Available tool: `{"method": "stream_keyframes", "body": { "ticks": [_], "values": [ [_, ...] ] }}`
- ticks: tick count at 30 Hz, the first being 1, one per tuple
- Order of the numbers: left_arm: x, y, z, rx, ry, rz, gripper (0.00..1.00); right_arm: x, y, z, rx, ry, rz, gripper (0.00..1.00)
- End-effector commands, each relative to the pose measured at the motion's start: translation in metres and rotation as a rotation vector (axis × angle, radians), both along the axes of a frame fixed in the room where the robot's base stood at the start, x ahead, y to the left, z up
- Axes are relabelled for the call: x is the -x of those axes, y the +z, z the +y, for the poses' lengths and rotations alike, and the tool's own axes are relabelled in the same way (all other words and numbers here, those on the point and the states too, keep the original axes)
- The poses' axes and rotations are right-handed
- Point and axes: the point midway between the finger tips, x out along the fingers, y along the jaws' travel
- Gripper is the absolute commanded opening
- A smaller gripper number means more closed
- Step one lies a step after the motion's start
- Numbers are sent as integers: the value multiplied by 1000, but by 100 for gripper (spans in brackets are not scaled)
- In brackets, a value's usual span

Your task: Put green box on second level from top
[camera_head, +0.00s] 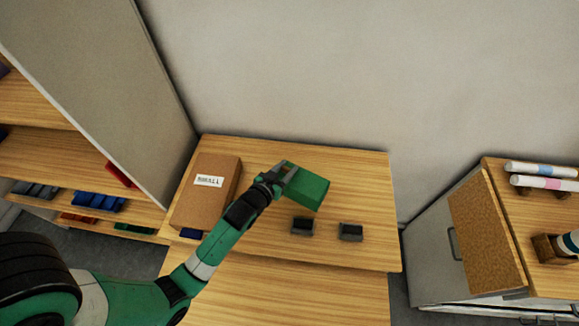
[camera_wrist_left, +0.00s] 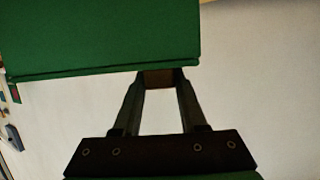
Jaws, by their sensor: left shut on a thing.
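The green box (camera_head: 308,189) is held by my left gripper (camera_head: 287,174) above the wooden table in the head view. In the left wrist view the green box (camera_wrist_left: 110,35) fills the upper left, and the fingers of my left gripper (camera_wrist_left: 158,80) reach its near edge. The gripper is shut on the box. A shelf unit (camera_head: 38,155) with several wooden levels stands at the left in the head view; its top is cut off by the frame. My right gripper is not in view.
A brown cardboard box (camera_head: 207,200) with a white label lies on the table (camera_head: 345,190). Two small dark holders (camera_head: 302,226) (camera_head: 351,232) stand near its front. A grey panel (camera_head: 95,80) closes the shelf's right side. A cabinet (camera_head: 470,240) with paper rolls stands at the right.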

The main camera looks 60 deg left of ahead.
Motion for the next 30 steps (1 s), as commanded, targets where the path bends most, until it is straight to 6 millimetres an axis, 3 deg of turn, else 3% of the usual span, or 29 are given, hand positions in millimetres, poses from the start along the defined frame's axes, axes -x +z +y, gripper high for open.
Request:
{"method": "stream_keyframes", "body": {
  "ticks": [1,2,6,12,18,30],
  "values": [
    [8,21,-9,-1,-3,-4,0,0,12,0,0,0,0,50],
    [14,29,-14,-1,-3,-3,0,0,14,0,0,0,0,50],
    [43,42,-43,0,-6,1,0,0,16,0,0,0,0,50],
    [70,58,-69,0,-4,1,0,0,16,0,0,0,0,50],
    [79,63,-76,0,0,-1,0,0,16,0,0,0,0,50],
    [76,63,-82,0,-17,-1,0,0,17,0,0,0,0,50]
  ]
}}
